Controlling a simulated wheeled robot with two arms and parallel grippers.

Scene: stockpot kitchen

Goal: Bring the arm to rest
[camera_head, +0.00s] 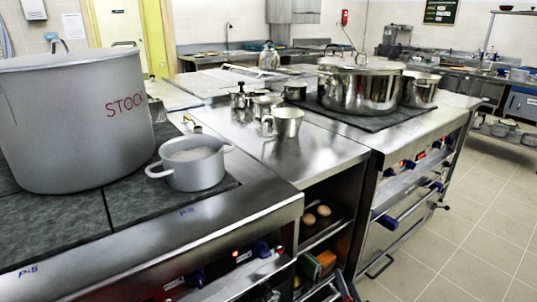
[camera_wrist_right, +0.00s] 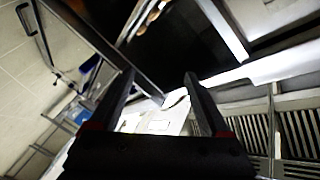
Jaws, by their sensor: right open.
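My right gripper (camera_head: 338,284) shows at the bottom edge of the head view, low in front of the open shelf below the counter. Only its dark finger ends show there; the rest is cut off by the frame. In the right wrist view the two black fingers of my right gripper (camera_wrist_right: 160,76) stand apart with nothing between them. The gripper is open and empty. My left gripper is not in view.
A large stockpot (camera_head: 75,125) and a small grey pot (camera_head: 192,166) stand on the left cooktop. A lidded steel pot (camera_head: 358,88) stands on the right cooktop. Brown eggs (camera_head: 323,211) sit on the open shelf. The tiled floor (camera_head: 470,240) at right is clear.

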